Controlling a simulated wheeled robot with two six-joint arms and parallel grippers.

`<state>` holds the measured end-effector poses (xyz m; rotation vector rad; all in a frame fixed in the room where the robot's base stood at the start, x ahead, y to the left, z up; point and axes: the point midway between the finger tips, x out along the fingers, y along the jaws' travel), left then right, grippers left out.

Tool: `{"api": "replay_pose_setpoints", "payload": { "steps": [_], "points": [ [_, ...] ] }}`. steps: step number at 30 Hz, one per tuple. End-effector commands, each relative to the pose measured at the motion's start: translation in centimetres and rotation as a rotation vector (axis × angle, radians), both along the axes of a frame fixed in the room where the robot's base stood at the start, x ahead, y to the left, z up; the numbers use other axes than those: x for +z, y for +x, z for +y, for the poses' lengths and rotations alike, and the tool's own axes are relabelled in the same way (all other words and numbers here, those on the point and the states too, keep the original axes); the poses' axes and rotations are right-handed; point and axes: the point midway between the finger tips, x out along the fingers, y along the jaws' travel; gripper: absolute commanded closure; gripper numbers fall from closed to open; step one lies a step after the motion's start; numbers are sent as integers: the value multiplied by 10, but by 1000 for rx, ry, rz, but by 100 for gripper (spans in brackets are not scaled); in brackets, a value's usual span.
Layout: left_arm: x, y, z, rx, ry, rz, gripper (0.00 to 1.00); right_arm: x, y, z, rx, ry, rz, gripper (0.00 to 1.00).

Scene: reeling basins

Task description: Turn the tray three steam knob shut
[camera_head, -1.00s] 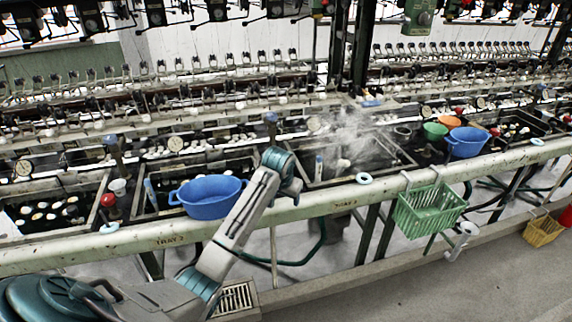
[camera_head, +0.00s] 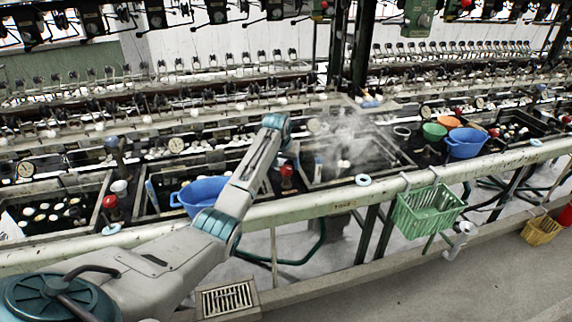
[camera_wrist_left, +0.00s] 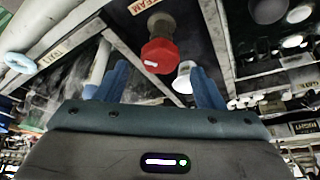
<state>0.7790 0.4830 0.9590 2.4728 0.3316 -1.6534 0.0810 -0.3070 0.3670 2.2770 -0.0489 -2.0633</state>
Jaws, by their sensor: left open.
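A red steam knob (camera_head: 287,171) stands at the left side of the steaming tray (camera_head: 345,176), above the rail label reading TRAY 3. In the left wrist view the red knob (camera_wrist_left: 162,56) shows below a STEAM label (camera_wrist_left: 150,4), ahead of my left gripper (camera_wrist_left: 158,70). Its two blue fingers are open and apart, with the knob seen between and beyond their tips. I cannot tell whether they touch it. In the head view my left gripper (camera_head: 283,136) is over the knob, its fingers hard to make out. My right gripper is not in view.
A blue basin (camera_head: 199,195) sits behind my left forearm. Another red knob (camera_head: 110,203) stands further left. A white funnel (camera_wrist_left: 185,76) is beside the knob in the wrist view. A green basket (camera_head: 428,210) hangs from the rail at right.

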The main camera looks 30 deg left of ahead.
Motion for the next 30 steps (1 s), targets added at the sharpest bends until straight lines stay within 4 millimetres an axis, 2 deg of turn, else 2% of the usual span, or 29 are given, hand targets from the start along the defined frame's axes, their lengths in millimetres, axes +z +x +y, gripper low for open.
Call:
{"api": "replay_pose_setpoints", "payload": {
  "steps": [6,17,18,24,25,30],
  "points": [
    [-21,8,2,1,-1,2,38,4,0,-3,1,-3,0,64],
    [-27,10,3,0,1,0,38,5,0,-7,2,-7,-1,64],
    [-27,10,3,0,1,0,40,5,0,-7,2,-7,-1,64],
    [-26,10,3,0,0,0,79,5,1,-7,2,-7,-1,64],
    [-26,10,3,0,0,0,83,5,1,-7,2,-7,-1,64],
    [-26,10,3,-7,1,0,82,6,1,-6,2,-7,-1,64]
  ]
}}
